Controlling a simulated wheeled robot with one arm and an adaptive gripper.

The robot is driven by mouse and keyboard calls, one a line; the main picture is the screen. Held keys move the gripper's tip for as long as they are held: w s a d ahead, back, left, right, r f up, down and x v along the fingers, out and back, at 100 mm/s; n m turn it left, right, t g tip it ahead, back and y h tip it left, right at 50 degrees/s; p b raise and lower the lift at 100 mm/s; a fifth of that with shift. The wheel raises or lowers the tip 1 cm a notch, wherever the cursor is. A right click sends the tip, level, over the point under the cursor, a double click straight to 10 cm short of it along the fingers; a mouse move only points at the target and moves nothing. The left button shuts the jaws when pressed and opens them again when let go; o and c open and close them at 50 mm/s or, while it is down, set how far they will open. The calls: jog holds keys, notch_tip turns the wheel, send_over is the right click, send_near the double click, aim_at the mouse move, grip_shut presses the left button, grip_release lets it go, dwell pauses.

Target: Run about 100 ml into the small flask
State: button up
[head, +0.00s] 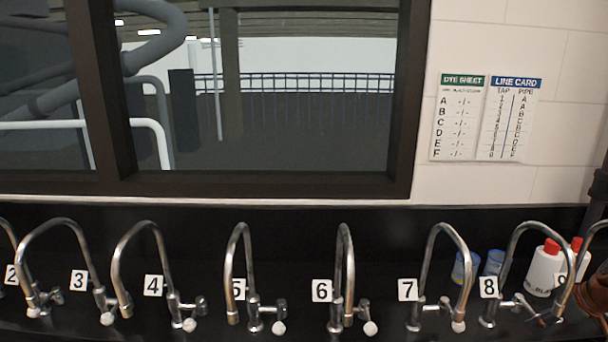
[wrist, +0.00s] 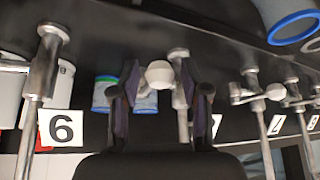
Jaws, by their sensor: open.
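My gripper (wrist: 160,78) is open in the wrist view, its purple-padded fingers on either side of a tap's white round knob (wrist: 159,74). I cannot tell whether they touch it. The tag order suggests this is tap 8 (head: 488,287), whose handle reaches right in the head view. Two blue-rimmed containers stand behind taps 7 and 8: one on the left (head: 463,268), one on the right (head: 494,262). A larger blue-rimmed vessel (wrist: 294,28) is cut off at the wrist view's upper right. I cannot tell which is the small flask. No water shows.
Tap 7 (head: 417,314) and tap 6 (head: 336,312) stand to the left. A red-capped white bottle (head: 544,268) stands behind the right-hand taps. A line card (head: 509,120) hangs on the wall. The wrist picture appears upside down; a number tag (wrist: 60,128) looks like 6.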

jog(key=b+v, duration=0.1)
jog(key=v, duration=0.6)
jog(key=shift+r, duration=0.2)
jog(key=shift+s, duration=0.1)
